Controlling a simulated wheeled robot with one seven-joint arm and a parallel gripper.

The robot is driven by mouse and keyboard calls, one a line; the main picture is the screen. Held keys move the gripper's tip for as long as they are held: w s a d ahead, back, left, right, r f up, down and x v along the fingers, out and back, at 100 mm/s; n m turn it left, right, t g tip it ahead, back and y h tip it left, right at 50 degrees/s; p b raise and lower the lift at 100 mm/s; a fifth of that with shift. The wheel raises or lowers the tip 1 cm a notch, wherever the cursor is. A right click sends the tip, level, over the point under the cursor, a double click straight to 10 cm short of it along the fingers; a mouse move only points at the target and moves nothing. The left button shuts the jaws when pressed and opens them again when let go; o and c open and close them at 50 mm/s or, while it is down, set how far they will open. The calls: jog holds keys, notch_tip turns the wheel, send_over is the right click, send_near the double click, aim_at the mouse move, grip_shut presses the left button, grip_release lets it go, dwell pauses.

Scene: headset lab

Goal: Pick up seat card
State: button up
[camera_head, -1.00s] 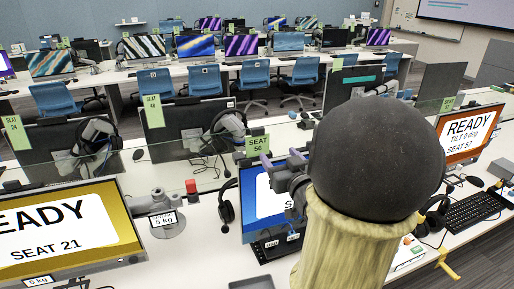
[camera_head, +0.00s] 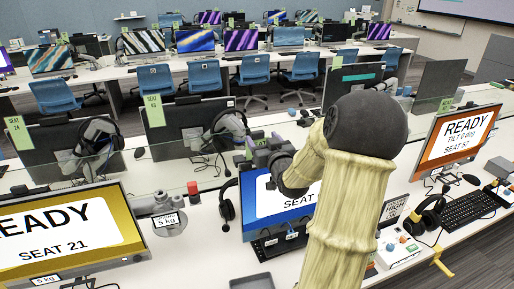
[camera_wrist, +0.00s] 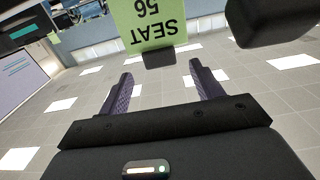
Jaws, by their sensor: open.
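The green seat card (camera_wrist: 150,25) marked SEAT 56 shows upside down at the top of the wrist view, just beyond my fingertips, with a dark holder at its edge. My gripper (camera_wrist: 161,72) is open and empty, its two purple fingers apart on either side of that holder. I cannot tell whether they touch it. In the head view my gripper (camera_head: 262,145) is at the top edge of the blue SEAT 56 monitor (camera_head: 262,200), and it hides most of the card there.
A yellow READY SEAT 21 monitor (camera_head: 62,235) stands left and an orange SEAT 57 monitor (camera_head: 458,142) right. Other green cards (camera_head: 154,110) stand on monitors behind a clear divider. A headset (camera_head: 227,205) hangs beside the blue monitor.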

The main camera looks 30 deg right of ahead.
aim_at(258, 135)
jog(key=shift+w+p, duration=0.4)
jog(key=shift+f+p+x, duration=0.1)
jog(key=shift+p+x, duration=0.45)
jog(key=shift+x, duration=0.55)
jog(key=shift+f+p+x, duration=0.15)
jog(key=shift+p+x, duration=0.4)
jog(key=shift+x, duration=0.5)
jog(key=c, duration=1.3)
notch_tip(258, 135, up, 10)
jog(key=shift+b, duration=1.1)
